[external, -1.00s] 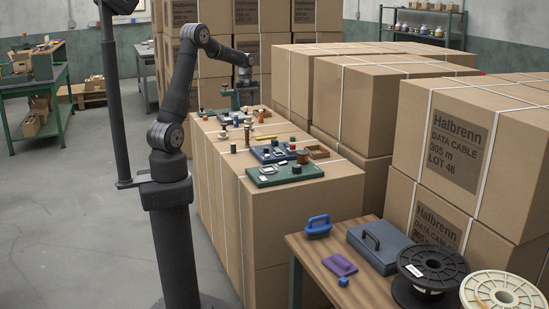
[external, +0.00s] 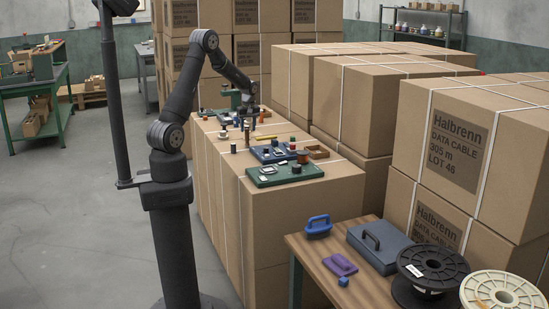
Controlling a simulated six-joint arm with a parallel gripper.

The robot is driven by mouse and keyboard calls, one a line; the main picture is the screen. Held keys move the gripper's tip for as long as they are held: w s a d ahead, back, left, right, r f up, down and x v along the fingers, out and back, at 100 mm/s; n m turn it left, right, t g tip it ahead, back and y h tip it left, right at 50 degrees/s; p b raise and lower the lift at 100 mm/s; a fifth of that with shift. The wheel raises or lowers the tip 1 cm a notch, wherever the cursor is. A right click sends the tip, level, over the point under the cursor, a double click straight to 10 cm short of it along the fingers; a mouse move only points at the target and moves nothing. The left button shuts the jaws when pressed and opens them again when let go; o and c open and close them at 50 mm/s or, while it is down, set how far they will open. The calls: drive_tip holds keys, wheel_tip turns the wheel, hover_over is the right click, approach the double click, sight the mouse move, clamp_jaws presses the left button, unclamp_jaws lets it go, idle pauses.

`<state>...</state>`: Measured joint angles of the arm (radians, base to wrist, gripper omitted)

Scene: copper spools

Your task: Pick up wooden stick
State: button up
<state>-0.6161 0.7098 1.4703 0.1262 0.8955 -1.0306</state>
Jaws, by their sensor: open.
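A thin yellowish stick (external: 265,138) lies flat on the cardboard box top (external: 226,165), near the middle of the small parts. A slim upright brown piece (external: 247,134) stands just to its left. At this size I cannot tell for sure which of the two is the wooden stick. My gripper (external: 250,113) points down above the far part of the box top, beyond both pieces and apart from them. It is open, and nothing shows held in it. Its fingers are small and dark, partly lost against the items behind.
A green board (external: 258,182) and a blue board (external: 259,153) carry small parts on the near side. A wooden tray (external: 318,152) sits at the right. A green stand (external: 231,94) rises at the far end. Tall stacked cartons (external: 352,100) wall off the right side.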

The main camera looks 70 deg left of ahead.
sight(247, 143)
drive_tip(key=shift+s+a+f, duration=0.1)
drive_tip(key=shift+a+f, duration=0.15)
drive_tip(key=shift+f, duration=0.8)
drive_tip(key=shift+s+a+f, duration=0.1)
drive_tip(key=shift+a+f, duration=0.1)
drive_tip(key=shift+f, duration=0.8)
drive_tip(key=shift+a+f, duration=0.25)
drive_tip(key=shift+f, duration=0.8)
clamp_jaws()
